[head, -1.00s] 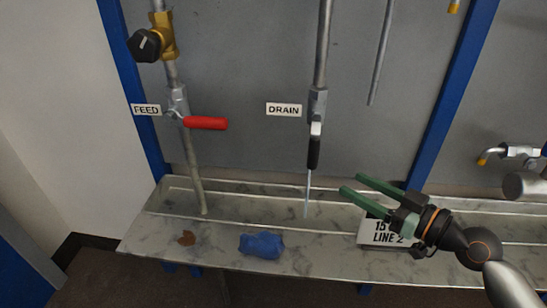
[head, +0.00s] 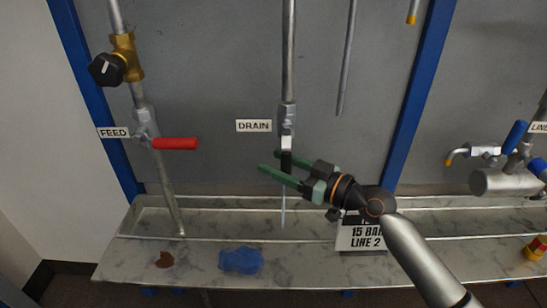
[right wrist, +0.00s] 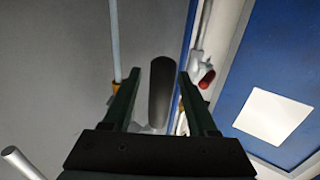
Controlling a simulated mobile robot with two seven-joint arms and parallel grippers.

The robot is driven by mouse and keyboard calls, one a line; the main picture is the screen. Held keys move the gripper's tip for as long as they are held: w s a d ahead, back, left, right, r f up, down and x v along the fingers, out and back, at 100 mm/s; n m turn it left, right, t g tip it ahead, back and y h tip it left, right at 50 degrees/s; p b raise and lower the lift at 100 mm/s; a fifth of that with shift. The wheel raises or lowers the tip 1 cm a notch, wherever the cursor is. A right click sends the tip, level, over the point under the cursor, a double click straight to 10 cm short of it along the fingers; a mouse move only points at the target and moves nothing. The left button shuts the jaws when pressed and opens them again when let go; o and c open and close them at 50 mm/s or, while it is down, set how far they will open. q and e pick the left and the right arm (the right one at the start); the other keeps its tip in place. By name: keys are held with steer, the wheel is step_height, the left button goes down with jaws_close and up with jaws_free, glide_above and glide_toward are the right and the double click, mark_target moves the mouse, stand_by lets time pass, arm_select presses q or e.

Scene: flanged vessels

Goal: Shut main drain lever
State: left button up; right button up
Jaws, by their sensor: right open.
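The drain lever (head: 286,158) has a black grip and hangs straight down, in line with its pipe, beside the DRAIN label (head: 254,126). A thin pale stream (head: 283,212) runs down below it to the trough. My right gripper (head: 270,161) is open and has come in from the right at the lever's height. In the right wrist view the dark lever grip (right wrist: 162,92) stands between the two open green fingers (right wrist: 158,74), with a gap on each side. In the head view the fingers hide part of the lever. My left gripper is not in view.
At left, the FEED pipe has a red lever (head: 176,143) pointing right and a black knob (head: 106,69). A blue cloth (head: 240,260) and a brown patch (head: 164,259) lie on the ledge. A sign (head: 362,236) stands under my right arm. More pipework (head: 505,180) is at right.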

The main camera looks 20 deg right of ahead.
steer(key=shift+w+a, duration=0.4)
steer(key=shift+w, duration=0.05)
jaws_close()
stand_by(1.2)
